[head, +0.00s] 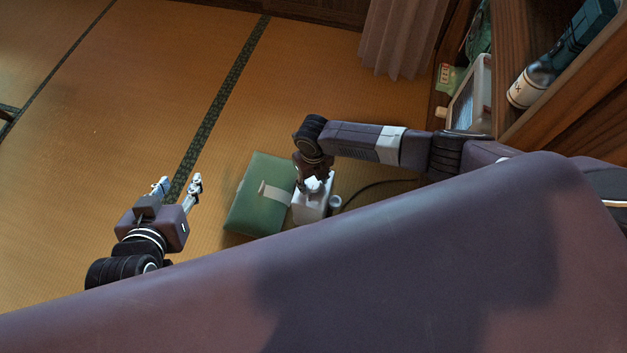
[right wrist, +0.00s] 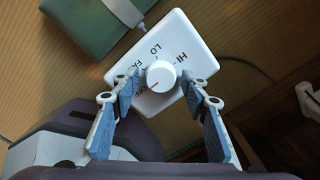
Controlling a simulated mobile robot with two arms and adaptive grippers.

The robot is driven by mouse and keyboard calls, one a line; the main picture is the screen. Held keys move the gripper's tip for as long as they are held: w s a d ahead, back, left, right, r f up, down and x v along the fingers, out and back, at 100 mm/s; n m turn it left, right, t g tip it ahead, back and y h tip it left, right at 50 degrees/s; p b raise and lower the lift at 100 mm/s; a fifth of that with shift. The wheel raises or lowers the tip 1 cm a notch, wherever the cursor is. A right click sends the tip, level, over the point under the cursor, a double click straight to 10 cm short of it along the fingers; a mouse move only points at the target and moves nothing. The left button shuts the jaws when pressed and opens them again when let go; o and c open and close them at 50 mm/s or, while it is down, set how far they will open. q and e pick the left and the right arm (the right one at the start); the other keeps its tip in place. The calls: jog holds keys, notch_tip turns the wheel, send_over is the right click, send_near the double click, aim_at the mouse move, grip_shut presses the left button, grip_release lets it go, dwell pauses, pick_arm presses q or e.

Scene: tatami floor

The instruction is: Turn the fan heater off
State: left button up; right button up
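The white fan heater (head: 309,206) stands on the tatami, and its top panel (right wrist: 181,28) shows in the right wrist view. The dial's red mark points to the lower left. My right gripper (right wrist: 161,82) is open, pointing down over the panel, with one finger on each side of the dial; a gap shows on both sides. My left gripper (head: 179,187) is open and empty above the floor at left.
A green folded item (head: 246,207) with a pale band lies just left of the heater. Wooden shelves (head: 540,110) with a bottle (head: 530,86) stand at the right. The floor at left is clear.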

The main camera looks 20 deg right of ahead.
aim_at(313, 184)
dwell(0.3)
notch_tip(313, 184, up, 12)
dwell(0.6)
dwell(0.3)
